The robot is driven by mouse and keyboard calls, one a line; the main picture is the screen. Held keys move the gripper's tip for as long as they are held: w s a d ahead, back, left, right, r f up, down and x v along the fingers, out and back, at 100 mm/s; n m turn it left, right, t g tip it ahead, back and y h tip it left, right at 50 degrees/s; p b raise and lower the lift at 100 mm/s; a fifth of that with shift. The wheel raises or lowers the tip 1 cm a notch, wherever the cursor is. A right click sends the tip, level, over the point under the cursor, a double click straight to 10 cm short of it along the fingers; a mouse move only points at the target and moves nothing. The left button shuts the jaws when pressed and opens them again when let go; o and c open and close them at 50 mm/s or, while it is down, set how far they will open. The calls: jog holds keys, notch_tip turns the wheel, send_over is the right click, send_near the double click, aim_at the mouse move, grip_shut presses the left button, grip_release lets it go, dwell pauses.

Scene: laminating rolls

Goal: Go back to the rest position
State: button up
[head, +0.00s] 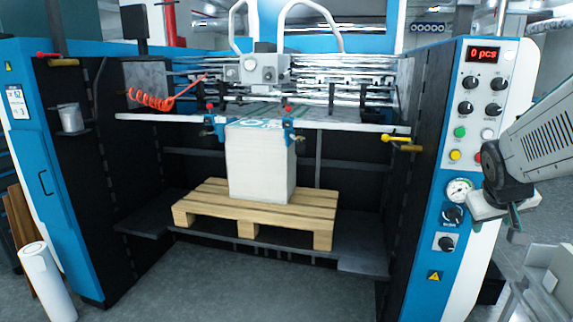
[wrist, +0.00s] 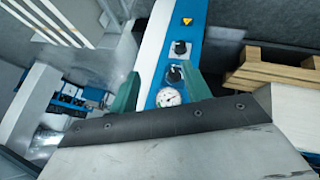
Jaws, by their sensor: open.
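My gripper (head: 514,222) hangs at the right edge in the head view, in front of the machine's blue and white control panel (head: 476,130). In the wrist view its two green fingers (wrist: 160,92) stand apart with nothing between them. Behind them the panel shows a round gauge (wrist: 169,97) and two black knobs. A grey plate with a dark edge strip (wrist: 170,122) fills the lower part of the wrist view. My arm covers part of the panel's right side in the head view.
A wooden pallet (head: 255,207) carries a tall paper stack (head: 258,165) inside the machine. A white roll (head: 47,282) stands at lower left. A pale grey structure (head: 548,275) is at lower right. The floor (head: 230,285) in front is clear.

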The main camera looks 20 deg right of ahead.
jog(key=s+a+n+g+y, duration=0.1)
jog(key=s+a+n+y, duration=0.1)
jog(key=a, duration=1.3)
jog(key=s+a+n+g+y, duration=0.1)
jog(key=s+a+y, duration=0.3)
jog(key=a, duration=1.1)
jog(key=shift+s+f+n, duration=0.2)
jog(key=shift+s+n, duration=0.5)
jog(key=shift+s, duration=0.55)
